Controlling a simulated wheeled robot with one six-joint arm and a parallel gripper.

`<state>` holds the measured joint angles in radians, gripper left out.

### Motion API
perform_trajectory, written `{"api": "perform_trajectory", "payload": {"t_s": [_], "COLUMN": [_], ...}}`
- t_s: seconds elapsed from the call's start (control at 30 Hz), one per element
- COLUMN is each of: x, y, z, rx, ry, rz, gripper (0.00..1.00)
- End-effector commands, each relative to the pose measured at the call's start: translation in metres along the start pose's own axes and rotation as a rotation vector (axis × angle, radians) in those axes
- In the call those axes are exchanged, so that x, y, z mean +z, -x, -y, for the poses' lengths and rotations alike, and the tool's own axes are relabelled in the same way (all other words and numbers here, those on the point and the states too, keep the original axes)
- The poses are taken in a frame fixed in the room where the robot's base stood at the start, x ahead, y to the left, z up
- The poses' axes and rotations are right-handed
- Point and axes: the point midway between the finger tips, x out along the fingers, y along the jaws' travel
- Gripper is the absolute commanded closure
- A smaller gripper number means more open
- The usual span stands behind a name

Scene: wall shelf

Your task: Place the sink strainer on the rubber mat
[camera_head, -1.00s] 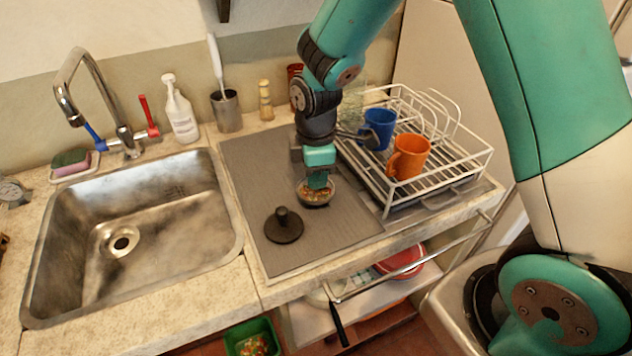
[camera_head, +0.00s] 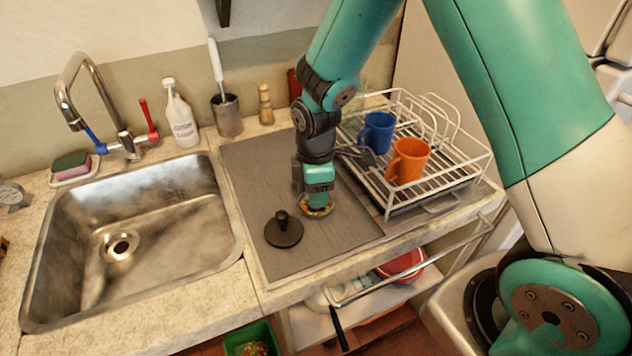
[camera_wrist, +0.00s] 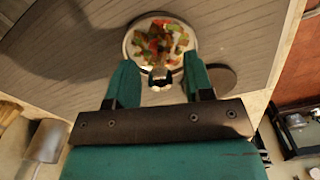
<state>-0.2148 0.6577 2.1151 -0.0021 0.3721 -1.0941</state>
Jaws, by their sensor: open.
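The sink strainer (camera_head: 317,211), a round metal dish with colourful food scraps in it, sits on the grey rubber mat (camera_head: 345,232). In the wrist view the strainer (camera_wrist: 160,38) lies just beyond my fingertips, with its small metal knob between them. My gripper (camera_head: 319,199) points down right over the strainer in the head view and hides part of it. In the wrist view my gripper (camera_wrist: 160,74) is open, with a finger on each side of the knob and gaps between. The mat also fills the upper part of the wrist view (camera_wrist: 250,30).
A black stopper (camera_head: 284,231) lies on the mat to the left. A white dish rack (camera_head: 440,182) with a blue mug (camera_head: 377,131) and orange mug (camera_head: 408,161) stands right. The sink (camera_head: 140,235) is left. The mat's front is clear.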

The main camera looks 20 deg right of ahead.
Motion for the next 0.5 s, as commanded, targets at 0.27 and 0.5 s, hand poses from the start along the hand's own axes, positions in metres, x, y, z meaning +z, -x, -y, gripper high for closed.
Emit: {"api": "perform_trajectory", "payload": {"t_s": [0.27,0.5], "x": [-0.001,0.000], "y": [0.041,0.093], "z": [-0.001,-0.001], "rx": [0.007,0.005], "ry": [0.000,0.000], "rz": [-0.004,-0.003], "gripper": [0.53,0.53]}}
